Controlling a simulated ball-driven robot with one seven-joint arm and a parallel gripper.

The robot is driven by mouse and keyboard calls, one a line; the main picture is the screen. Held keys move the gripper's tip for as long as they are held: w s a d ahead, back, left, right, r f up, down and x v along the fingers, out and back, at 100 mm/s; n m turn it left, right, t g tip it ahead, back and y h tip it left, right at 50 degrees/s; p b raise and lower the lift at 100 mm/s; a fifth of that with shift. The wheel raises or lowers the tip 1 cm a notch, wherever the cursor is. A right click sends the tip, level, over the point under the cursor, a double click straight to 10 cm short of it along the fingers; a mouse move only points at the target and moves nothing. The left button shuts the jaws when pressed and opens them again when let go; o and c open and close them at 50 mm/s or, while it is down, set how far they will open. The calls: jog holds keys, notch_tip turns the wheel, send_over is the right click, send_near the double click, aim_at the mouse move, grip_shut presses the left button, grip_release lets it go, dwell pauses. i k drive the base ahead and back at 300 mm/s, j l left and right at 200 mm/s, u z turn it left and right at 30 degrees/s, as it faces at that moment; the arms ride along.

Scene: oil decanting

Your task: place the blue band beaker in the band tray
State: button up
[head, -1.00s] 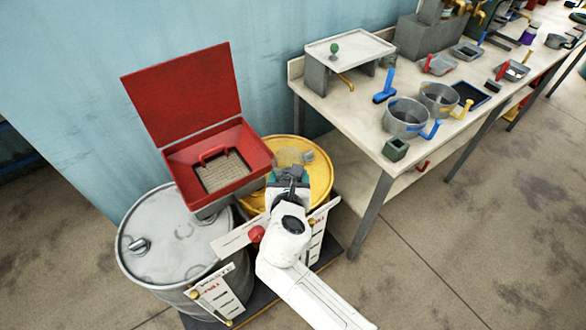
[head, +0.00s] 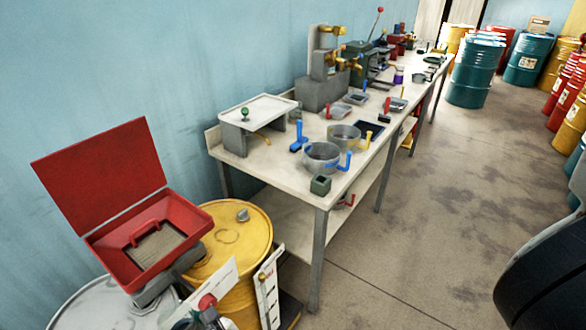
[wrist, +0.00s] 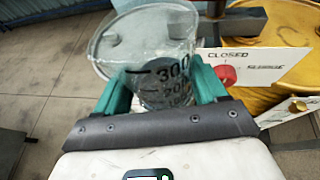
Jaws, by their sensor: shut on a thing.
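My gripper (wrist: 160,80) is shut on a clear glass beaker (wrist: 150,45) with black graduations, the "300" mark among them, in the wrist view. Its teal fingers hold the beaker at both sides, and its open rim faces away from me. No blue band shows on the visible part. I cannot tell which tray is the band tray. On the bench are a dark blue flat tray (head: 369,128), a grey tray with a red handle (head: 340,111) and another grey tray (head: 396,105).
A yellow drum (head: 228,250) and a valve with a red knob (head: 207,302) are in front of the bench (head: 335,187). An open red box (head: 112,255) is at left. Blue-handled (head: 322,158) and yellow-handled (head: 344,137) pots stand on the bench.

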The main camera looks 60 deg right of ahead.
aim_at(339, 111)
jog(key=l+u, duration=0.45)
jog(key=k+l+u, duration=0.1)
jog(key=u, duration=0.35)
jog(key=k+l+u, duration=0.15)
jog(key=l+u, duration=0.3)
jog(key=k+l+u, duration=0.6)
jog(key=u, duration=0.2)
jog(key=k+l+u, duration=0.1)
jog(key=k+u, duration=0.35)
jog(key=k+z, duration=0.35)
jog(key=k+l+z, duration=0.3)
jog(key=k, duration=0.15)
jog(key=k+l+z, duration=0.2)
jog(key=k+z, duration=0.15)
jog(key=k+l+z, duration=0.8)
